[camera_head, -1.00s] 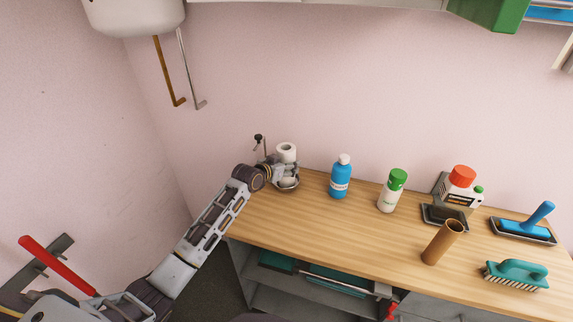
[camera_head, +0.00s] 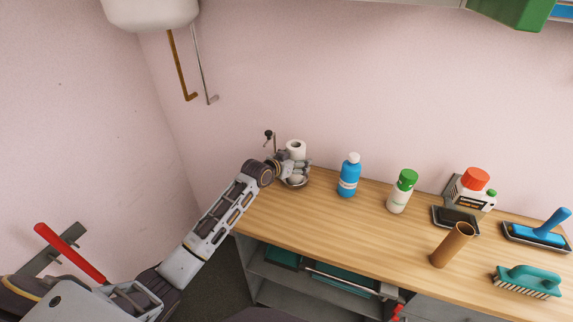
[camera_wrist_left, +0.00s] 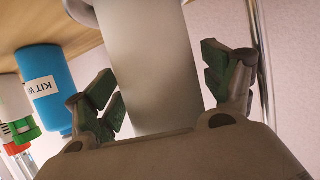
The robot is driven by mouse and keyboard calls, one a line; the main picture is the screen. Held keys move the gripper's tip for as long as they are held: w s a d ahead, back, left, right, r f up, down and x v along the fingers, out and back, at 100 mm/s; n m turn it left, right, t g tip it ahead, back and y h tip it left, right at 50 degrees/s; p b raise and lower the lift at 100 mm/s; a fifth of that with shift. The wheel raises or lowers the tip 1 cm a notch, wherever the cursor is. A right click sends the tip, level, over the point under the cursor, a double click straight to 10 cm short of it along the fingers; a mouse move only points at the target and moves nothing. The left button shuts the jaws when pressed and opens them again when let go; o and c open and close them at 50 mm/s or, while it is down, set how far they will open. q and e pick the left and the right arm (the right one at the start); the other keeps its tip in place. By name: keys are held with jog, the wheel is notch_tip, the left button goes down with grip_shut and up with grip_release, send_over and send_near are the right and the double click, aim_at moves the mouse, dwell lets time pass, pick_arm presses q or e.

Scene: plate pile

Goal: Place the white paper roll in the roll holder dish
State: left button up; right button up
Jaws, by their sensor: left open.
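The white paper roll (camera_head: 296,147) stands upright at the far left end of the worktop, above a small metal dish (camera_head: 297,185). It appears to stand in the dish, but my gripper hides most of its base. A thin post with a dark knob (camera_head: 269,135) rises just left of the roll. My left gripper (camera_head: 298,167) is at the roll's lower part. In the left wrist view, the roll (camera_wrist_left: 150,70) lies between the open green-padded fingers, with small gaps at both sides. A grey rim of the dish (camera_wrist_left: 80,10) shows at the top there.
A blue bottle (camera_head: 349,176) stands right of the roll. Farther right are a green-capped bottle (camera_head: 402,192), a red-capped container (camera_head: 473,186), a brown tube (camera_head: 453,244), a teal brush (camera_head: 527,281) and a blue-handled tool (camera_head: 545,232). Bare wood lies in front of the bottles.

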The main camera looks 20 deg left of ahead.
pick_arm(q)
jog(key=v, duration=1.2)
dwell(0.4)
dwell(0.5)
jog(key=shift+d+f, duration=0.1)
